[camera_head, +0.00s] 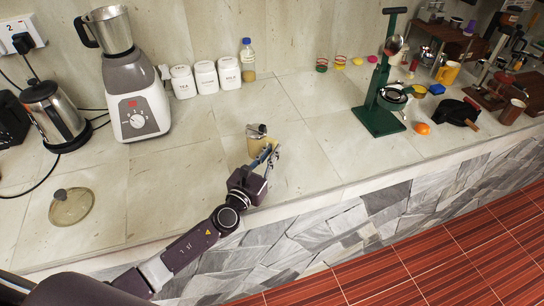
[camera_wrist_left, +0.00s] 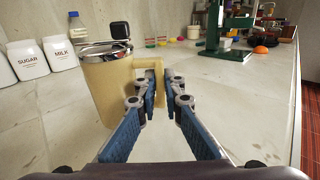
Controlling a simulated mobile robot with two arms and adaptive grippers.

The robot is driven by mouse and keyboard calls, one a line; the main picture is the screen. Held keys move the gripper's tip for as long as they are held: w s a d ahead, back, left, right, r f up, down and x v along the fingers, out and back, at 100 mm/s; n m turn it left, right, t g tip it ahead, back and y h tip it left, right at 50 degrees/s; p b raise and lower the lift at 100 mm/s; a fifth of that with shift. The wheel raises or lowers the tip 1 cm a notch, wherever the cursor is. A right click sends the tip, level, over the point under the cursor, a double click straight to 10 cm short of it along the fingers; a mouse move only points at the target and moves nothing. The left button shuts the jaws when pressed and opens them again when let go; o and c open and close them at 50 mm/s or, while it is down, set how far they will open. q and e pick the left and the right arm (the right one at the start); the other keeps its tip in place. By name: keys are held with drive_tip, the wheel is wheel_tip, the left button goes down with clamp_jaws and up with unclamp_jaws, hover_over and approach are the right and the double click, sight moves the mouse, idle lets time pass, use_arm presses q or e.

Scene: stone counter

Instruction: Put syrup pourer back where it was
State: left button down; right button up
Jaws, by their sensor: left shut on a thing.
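The syrup pourer (camera_head: 254,148) is a tan jug with a metal top and dark lid piece. It is near the counter's front, in the middle of the head view. In the left wrist view the pourer (camera_wrist_left: 108,92) stands upright, left of the fingers, with its handle toward them. My left gripper (camera_head: 270,156) is shut on that handle; its blue fingers (camera_wrist_left: 158,88) also show in the wrist view. I cannot tell whether the pourer's base touches the counter. My right gripper is not in view.
A blender (camera_head: 140,105), a kettle (camera_head: 57,115) and white canisters (camera_head: 206,77) stand at the back left. A glass lid (camera_head: 71,206) lies at the left. A green press (camera_head: 380,105) and an orange fruit (camera_head: 423,129) are to the right. The counter around the pourer is clear.

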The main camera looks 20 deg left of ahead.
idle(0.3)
use_arm(q)
drive_tip(key=shift+f, duration=0.2)
drive_tip(key=c, duration=2)
unclamp_jaws()
drive_tip(key=shift+c, duration=0.2)
drive_tip(key=shift+r, duration=0.15)
